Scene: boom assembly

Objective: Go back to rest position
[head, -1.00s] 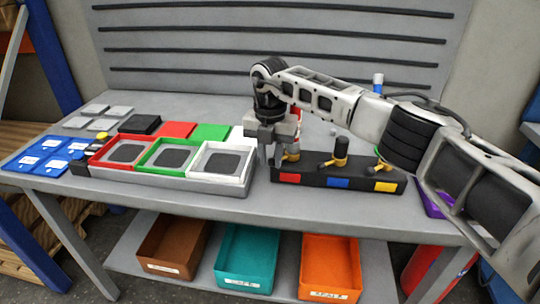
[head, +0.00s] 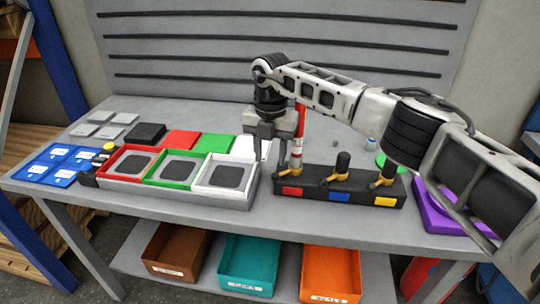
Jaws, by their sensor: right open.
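My right gripper (head: 272,150) hangs from the right arm, fingers down, over the table behind the white-framed tray compartment. It is open, with nothing visible between its fingers. The black block (head: 338,197) with red, blue and yellow labels stands to the right of it. Two black-handled tools (head: 342,165) stand at the middle and right positions. My left gripper is not in view.
The tray with red, green and white frames (head: 176,192) sits at the table's front. A purple item (head: 442,212) is at right, partly behind my arm. Brown, teal (head: 249,262) and orange bins sit below.

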